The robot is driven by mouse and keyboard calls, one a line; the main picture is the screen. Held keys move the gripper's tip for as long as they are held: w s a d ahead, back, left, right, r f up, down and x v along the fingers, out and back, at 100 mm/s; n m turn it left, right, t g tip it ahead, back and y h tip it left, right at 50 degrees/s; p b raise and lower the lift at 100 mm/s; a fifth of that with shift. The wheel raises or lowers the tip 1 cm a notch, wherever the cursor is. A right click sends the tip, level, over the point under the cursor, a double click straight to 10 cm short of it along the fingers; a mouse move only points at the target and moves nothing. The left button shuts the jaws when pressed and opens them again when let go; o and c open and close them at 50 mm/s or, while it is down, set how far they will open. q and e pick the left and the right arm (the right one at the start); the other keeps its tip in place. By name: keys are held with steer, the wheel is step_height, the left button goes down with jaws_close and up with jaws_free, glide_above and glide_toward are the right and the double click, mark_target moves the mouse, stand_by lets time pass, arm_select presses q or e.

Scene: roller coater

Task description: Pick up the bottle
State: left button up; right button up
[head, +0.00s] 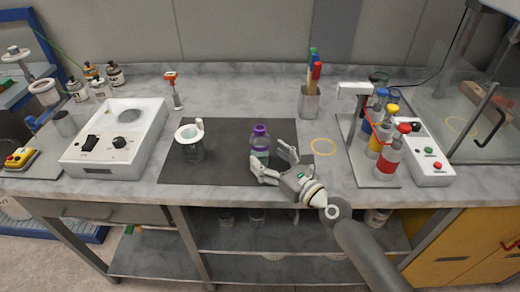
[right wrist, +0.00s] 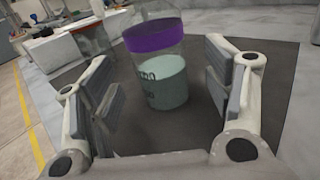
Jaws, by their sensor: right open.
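A clear bottle with a purple cap or band (head: 260,138) stands upright on the dark mat (head: 225,176) on the bench. In the right wrist view the bottle (right wrist: 166,85) shows a purple band and pale liquid with dark lettering. My right gripper (head: 272,160) is open and reaches in from the lower right, its fingers close around the near side of the bottle. In the right wrist view the bottle stands between the two open fingers (right wrist: 165,95), with gaps on both sides. My left gripper is not in view.
A glass beaker with a white funnel (head: 190,143) stands left of the bottle on the mat. A white control box (head: 115,138) is further left. A pen holder (head: 310,102) stands behind right. A rack of colored-cap bottles (head: 385,155) is at the right.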

mark_target(266, 155)
steer(key=x, duration=0.4)
steer(key=shift+w+a, duration=0.1)
steer(key=c, duration=1.2)
steer(key=shift+r, duration=0.1)
